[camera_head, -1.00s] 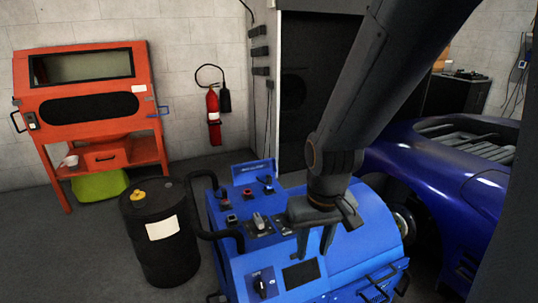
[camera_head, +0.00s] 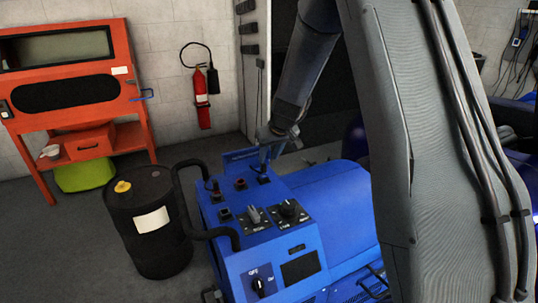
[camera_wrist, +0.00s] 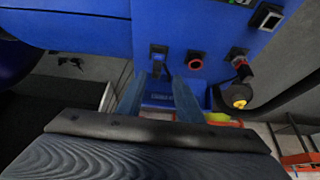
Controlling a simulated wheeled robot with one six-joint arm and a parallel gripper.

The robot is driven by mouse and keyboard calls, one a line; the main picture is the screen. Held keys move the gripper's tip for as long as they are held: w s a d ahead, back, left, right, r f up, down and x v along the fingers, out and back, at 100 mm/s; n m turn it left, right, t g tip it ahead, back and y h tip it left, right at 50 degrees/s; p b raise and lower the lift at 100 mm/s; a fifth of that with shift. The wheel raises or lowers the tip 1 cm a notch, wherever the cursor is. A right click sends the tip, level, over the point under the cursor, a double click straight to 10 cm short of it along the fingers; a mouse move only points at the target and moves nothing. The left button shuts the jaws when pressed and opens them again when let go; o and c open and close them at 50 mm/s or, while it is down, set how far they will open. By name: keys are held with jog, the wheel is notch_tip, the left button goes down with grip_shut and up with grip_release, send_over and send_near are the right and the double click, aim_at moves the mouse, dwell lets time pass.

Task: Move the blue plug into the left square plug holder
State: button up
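The blue machine's panel (camera_head: 262,226) faces up in the head view. My gripper (camera_head: 264,154) is over its far right corner, and its fingers point down. In the wrist view my gripper (camera_wrist: 158,80) is open. Its two fingers are apart on either side of a small blue piece, likely the blue plug (camera_wrist: 157,68), at a dark square holder (camera_wrist: 158,50). I cannot tell whether the fingers touch it. That holder also shows in the head view (camera_head: 264,180). Another square holder (camera_wrist: 238,53) is to the right in the wrist view, with a dark and reddish piece at it; it is at the panel's left in the head view (camera_head: 214,190).
A red-ringed round part (camera_wrist: 195,60) lies between the two holders. Knobs (camera_head: 289,210) and a dark screen (camera_head: 300,268) are nearer on the panel. A black hose (camera_head: 185,200) loops at the left, beside a black drum (camera_head: 150,215). A raised blue back plate (camera_head: 240,156) borders the panel.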

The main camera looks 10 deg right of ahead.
aim_at(264, 164)
jog(key=shift+w+d+r+b+x, duration=0.15)
jog(key=shift+b+x, duration=0.65)
jog(key=shift+x, duration=0.85)
jog(key=shift+w+r+b+x, duration=0.1)
jog(key=shift+w+b+x, duration=0.15)
jog(key=shift+b+x, duration=1.05)
jog(key=shift+w+d+r+b+x, duration=0.1)
jog(key=shift+w+b+x, duration=0.2)
jog(key=shift+x, duration=1.75)
jog(key=shift+s, duration=0.1)
grip_shut()
jog(key=shift+r, duration=0.15)
jog(key=shift+r+p, duration=1.45)
jog(key=shift+r, duration=0.55)
